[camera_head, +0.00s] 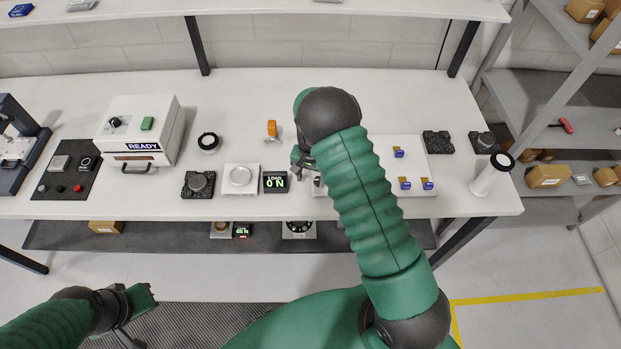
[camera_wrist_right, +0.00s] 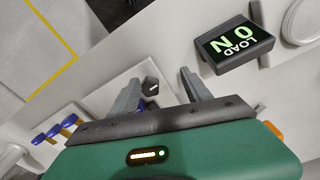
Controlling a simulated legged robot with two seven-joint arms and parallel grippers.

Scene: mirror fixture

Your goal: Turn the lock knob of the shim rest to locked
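A dark knob (camera_wrist_right: 151,87) with a small white mark stands on a white plate (camera_wrist_right: 97,112) in the right wrist view. I take it for the lock knob; whether it is locked cannot be read. My right gripper (camera_wrist_right: 160,80) is open, with the knob showing between its fingers, nearer the left one. Contact is not visible.
A load display (camera_head: 275,182) reading 0 N stands left of the right gripper, beside a round white pan (camera_head: 240,177). Blue pieces (camera_head: 405,183) sit on the white plate right of my forearm. A READY box (camera_head: 135,135) stands farther left.

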